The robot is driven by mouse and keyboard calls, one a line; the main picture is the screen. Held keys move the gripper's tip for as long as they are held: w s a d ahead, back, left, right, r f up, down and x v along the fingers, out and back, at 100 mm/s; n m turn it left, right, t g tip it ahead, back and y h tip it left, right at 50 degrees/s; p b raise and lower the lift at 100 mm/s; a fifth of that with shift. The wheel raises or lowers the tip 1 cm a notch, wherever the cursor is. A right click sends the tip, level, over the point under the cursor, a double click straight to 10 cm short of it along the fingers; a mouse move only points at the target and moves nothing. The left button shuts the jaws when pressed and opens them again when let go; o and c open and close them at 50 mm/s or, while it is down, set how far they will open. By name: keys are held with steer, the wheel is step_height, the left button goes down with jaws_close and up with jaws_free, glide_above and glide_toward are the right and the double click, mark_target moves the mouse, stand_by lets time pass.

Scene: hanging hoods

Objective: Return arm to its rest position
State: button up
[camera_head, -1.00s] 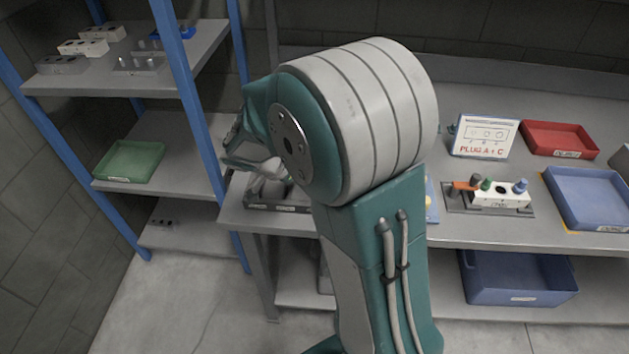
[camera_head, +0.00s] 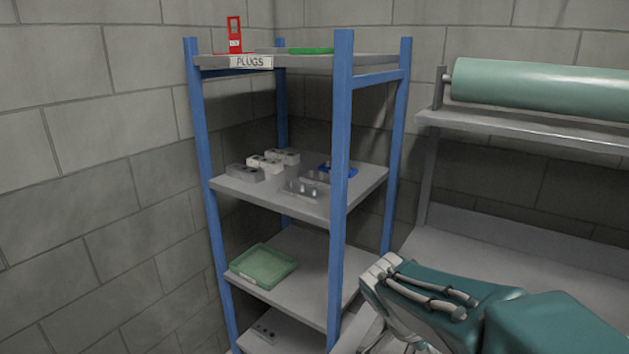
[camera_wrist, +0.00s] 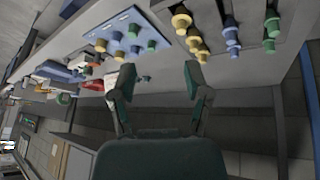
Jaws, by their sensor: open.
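My gripper (camera_wrist: 158,88) is open in the wrist view, with two dark green fingers spread apart and nothing between them. The wrist view is strongly tilted. Beyond the fingers it shows a light blue board (camera_wrist: 128,28) with yellow, blue and green plugs, and a grey tray (camera_wrist: 215,10) with more coloured plugs. The fingers appear apart from both. In the head view my teal and grey arm (camera_head: 450,295) crosses the lower right corner; I cannot make out the gripper's fingers there.
A blue-framed shelf (camera_head: 340,160) labelled PLUGS stands beside my arm. It holds grey and white blocks (camera_head: 264,163), a green tray (camera_head: 262,266) and a red holder (camera_head: 234,36). A workbench (camera_head: 455,262) with an upper shelf and green roll (camera_head: 540,88) is at the right.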

steer(key=s+a+r+n+t+y, duration=0.2)
steer(key=s+n, duration=0.4)
steer(key=s+a+r+n+t+y, duration=0.2)
steer(key=s+r+n+y, duration=0.1)
steer(key=s+n, duration=0.3)
steer(key=shift+s+a+r+n, duration=0.2)
steer(key=shift+s+n, duration=0.1)
steer(key=shift+s, duration=0.1)
steer(key=shift+d, duration=0.1)
stand_by(0.5)
